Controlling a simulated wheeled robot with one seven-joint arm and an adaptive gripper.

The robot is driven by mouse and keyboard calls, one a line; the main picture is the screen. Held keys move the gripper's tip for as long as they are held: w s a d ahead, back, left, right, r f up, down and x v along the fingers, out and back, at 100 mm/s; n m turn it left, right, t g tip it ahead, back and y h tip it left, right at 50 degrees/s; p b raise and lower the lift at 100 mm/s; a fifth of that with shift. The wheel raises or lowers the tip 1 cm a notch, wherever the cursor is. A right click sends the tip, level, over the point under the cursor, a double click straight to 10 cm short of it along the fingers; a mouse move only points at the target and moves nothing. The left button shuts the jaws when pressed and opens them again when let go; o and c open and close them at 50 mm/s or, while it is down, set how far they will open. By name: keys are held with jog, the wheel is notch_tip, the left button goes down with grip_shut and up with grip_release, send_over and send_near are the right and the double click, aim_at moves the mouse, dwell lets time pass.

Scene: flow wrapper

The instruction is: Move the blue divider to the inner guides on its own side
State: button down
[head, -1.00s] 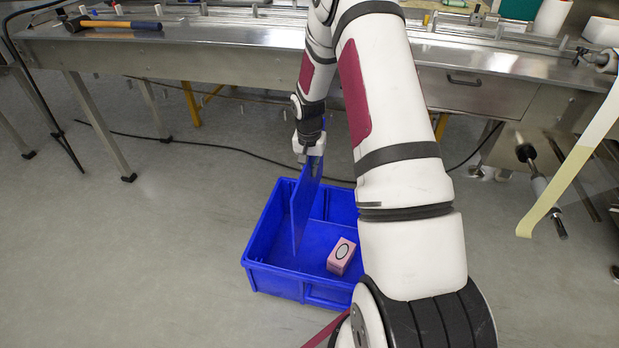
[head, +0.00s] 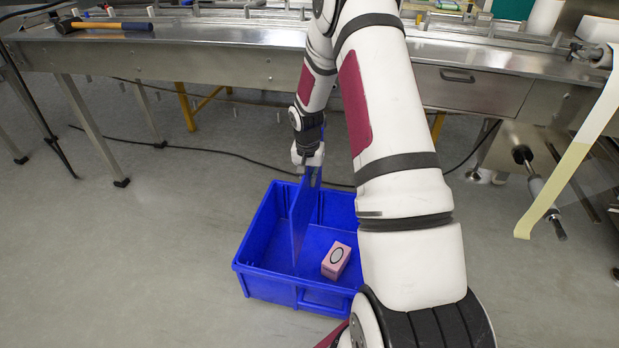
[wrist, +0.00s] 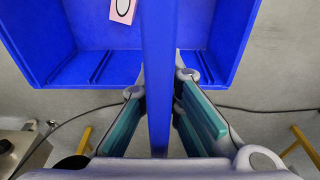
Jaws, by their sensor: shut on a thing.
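The blue divider (head: 304,205) is a thin flat panel, standing upright with its lower part inside the blue crate (head: 268,285) on the floor. My gripper (head: 309,160) is shut on its upper part at the crate's far side. In the wrist view the divider (wrist: 159,60) runs between the two fingers (wrist: 160,88), and the crate wall (wrist: 235,35) shows to the right. Ribbed guides (wrist: 100,66) show on the crate left of the divider, and more (wrist: 203,65) to its right. I cannot tell whether the divider's edges sit in any guides.
A pink box with a dark oval (head: 336,260) lies in the crate, right of the divider. A steel machine table (head: 220,60) stands behind, with a hammer (head: 105,25) on it. A cable (head: 210,149) crosses the floor. Floor left of the crate is clear.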

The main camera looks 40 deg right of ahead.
aim_at(309, 213)
jog(key=shift+f, duration=0.5)
jog(key=shift+f+b, duration=0.5)
jog(key=shift+b, duration=0.1)
jog(key=shift+f+b, duration=3.75)
jog(key=shift+f, duration=1.75)
jog(key=shift+f+b, duration=0.55)
jog(key=shift+f, duration=3.45)
